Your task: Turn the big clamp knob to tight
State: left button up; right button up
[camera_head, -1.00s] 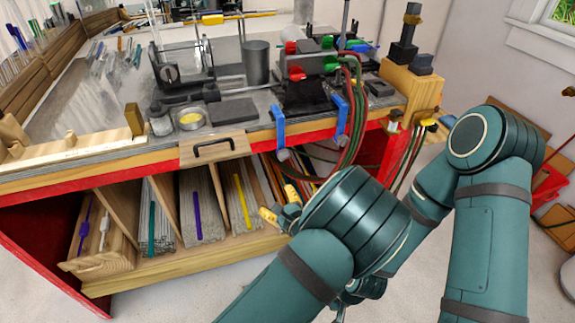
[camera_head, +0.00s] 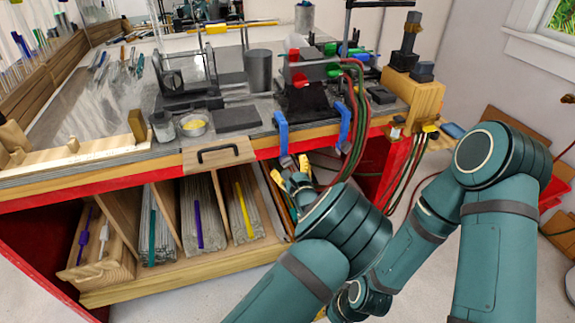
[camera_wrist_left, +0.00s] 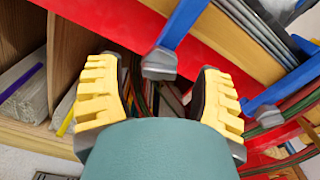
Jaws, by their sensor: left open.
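Two blue clamps grip the bench's front edge, the left clamp (camera_head: 282,132) and the right clamp (camera_head: 344,124). I cannot tell which is the big one. The left clamp's grey knob (camera_wrist_left: 159,64) hangs under the red edge, just beyond and between my fingertips in the left wrist view. The right clamp's grey knob (camera_wrist_left: 269,116) is right of the fingers. My left gripper (camera_head: 292,174) is open, yellow-padded, just below the left clamp; it also shows in the left wrist view (camera_wrist_left: 160,98). My right gripper is mostly hidden behind the left arm.
Red and green hoses (camera_head: 357,120) hang down right of the clamps. The shelf below holds wooden bins with glass rods (camera_head: 203,215). A drawer handle (camera_head: 217,152) sits left of the clamps. A burner (camera_head: 303,85) stands on the bench above them.

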pick_arm(q)
jog(key=shift+x, duration=1)
jog(key=c, duration=1.1)
